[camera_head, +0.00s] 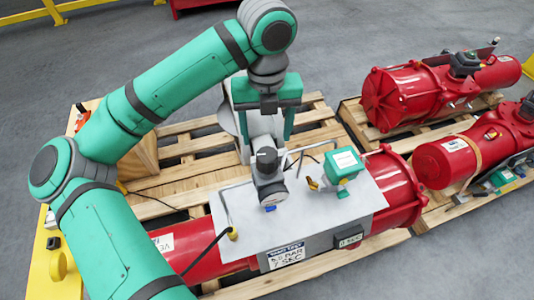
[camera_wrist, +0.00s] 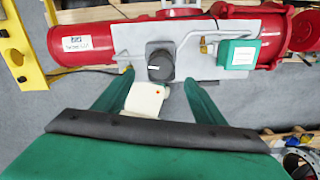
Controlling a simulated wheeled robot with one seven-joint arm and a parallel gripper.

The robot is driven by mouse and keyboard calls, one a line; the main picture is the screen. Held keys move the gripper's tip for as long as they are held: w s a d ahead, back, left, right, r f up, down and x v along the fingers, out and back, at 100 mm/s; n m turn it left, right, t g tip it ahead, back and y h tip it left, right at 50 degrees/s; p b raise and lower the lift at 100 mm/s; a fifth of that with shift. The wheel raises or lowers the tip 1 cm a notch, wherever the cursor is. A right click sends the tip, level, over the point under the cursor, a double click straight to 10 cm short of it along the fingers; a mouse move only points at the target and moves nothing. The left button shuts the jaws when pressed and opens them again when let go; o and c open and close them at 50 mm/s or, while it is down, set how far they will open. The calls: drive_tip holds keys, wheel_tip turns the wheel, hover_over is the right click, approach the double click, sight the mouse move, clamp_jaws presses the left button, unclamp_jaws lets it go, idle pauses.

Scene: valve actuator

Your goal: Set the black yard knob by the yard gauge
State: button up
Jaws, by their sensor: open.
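The black knob (camera_head: 266,160) stands on the grey plate (camera_head: 325,205) over the red actuator. In the wrist view the knob (camera_wrist: 160,66) shows its round face with a short white mark lying roughly level. My gripper (camera_head: 266,138) is open and empty; its green fingers point toward the knob. In the wrist view my gripper (camera_wrist: 160,80) has a fingertip on each side of the knob's lower edge, and I cannot tell any contact. A placard (camera_head: 286,255) on the front reads about 5.0 bar and 7 sec. A small dark display (camera_head: 349,238) sits beside it; its reading is illegible, and I cannot tell if it is the gauge.
A green box (camera_head: 342,165) and a brass fitting (camera_head: 313,184) stand right of the knob. Thin pipes cross the plate. The red actuator (camera_head: 398,190) lies on a wooden pallet (camera_head: 180,150). More red actuators (camera_head: 420,92) lie at right.

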sight(267, 154)
wheel_tip(267, 154, down, 9)
drive_tip(key=shift+f, duration=0.2)
idle(0.3)
drive_tip(key=c, duration=1.1)
